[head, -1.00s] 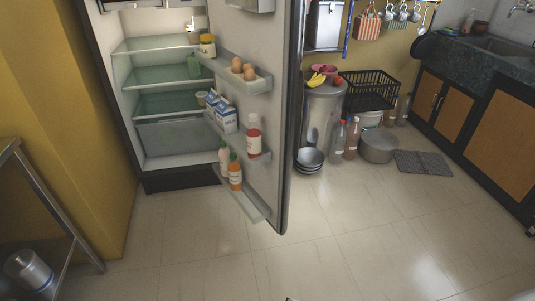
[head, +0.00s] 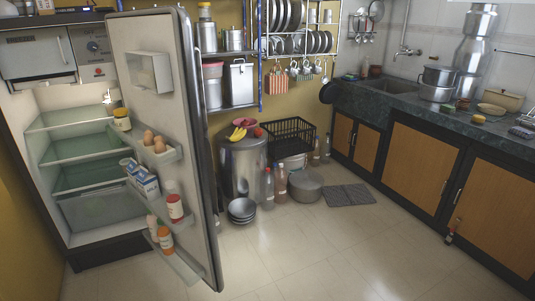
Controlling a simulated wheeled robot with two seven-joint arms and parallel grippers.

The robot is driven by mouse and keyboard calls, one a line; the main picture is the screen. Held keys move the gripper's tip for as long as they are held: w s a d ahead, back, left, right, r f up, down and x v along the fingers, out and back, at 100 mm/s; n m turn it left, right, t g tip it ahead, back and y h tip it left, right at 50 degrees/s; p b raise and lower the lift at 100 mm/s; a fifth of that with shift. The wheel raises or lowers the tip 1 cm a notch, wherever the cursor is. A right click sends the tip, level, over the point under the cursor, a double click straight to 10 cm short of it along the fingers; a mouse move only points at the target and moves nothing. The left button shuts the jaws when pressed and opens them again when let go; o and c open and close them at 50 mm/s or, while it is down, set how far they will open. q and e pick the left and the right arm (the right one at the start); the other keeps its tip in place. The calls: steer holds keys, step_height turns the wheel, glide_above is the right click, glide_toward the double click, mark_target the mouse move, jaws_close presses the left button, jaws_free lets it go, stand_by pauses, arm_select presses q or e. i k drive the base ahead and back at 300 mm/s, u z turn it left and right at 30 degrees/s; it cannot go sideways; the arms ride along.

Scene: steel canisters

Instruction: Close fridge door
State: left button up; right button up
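The fridge (head: 82,207) stands at the left with its glass shelves and lower drawer showing. Its door (head: 150,105) is wide open, swung out toward me, with its inner side facing left. The door shelves hold eggs (head: 154,141), a carton (head: 145,182), a red-labelled bottle (head: 175,207), an orange bottle (head: 165,240) and a yellow-lidded jar (head: 122,119). Neither of my grippers shows in the head view.
Behind the door stand a steel canister (head: 243,170), stacked bowls (head: 242,210), bottles, a pot (head: 305,186) and a black crate (head: 287,136). A counter (head: 440,117) with cabinets runs along the right. The tiled floor (head: 340,250) in front is clear.

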mark_target(159, 39)
steer(key=z, duration=0.55)
steer(key=i, duration=2.45)
steer(key=u, duration=2.7)
steer(key=i, duration=0.5)
steer(key=z, duration=0.1)
